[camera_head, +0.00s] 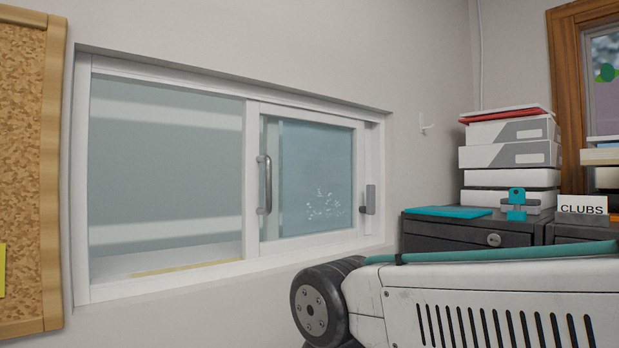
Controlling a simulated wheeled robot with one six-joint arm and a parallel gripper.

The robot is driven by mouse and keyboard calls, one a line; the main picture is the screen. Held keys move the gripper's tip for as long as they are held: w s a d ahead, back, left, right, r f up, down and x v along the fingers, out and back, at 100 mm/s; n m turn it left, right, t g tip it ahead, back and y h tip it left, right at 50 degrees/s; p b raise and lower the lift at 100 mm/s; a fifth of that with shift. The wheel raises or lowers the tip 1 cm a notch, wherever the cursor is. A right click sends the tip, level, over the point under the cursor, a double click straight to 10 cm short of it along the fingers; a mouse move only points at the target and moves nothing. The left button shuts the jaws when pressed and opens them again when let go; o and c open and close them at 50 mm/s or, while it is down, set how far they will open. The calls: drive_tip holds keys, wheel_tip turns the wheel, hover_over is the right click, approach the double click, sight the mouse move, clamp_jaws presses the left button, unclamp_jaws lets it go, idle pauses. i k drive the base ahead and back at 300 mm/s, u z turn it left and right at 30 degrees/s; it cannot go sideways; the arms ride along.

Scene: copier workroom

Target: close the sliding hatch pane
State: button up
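The sliding hatch is a white-framed window (168,72) set in the wall, left of centre. Its pane (312,180) stands in the right half, with bluish glass and a white frame. A grey upright bar handle (265,185) is on the pane's left side. A small grey latch-like piece (369,200) is at the right jamb. The left half shows a pale grey-green space with lighter bands and looks open, with a yellowish strip (185,267) along its sill. My gripper is out of view; only a white arm link of mine shows at lower right, apart from the pane in the picture.
A cork board (22,170) hangs at far left. Dark cabinets (450,235) at right carry stacked boxes (510,155), a teal folder (447,211), a teal device (516,200) and a CLUBS sign (582,209). The wall directly below the hatch looks clear.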

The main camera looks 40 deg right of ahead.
sight(253, 110)
drive_tip(key=k, duration=1.3)
drive_tip(key=z, duration=0.6)
drive_tip(key=i, duration=1.3)
drive_tip(key=u, duration=0.45)
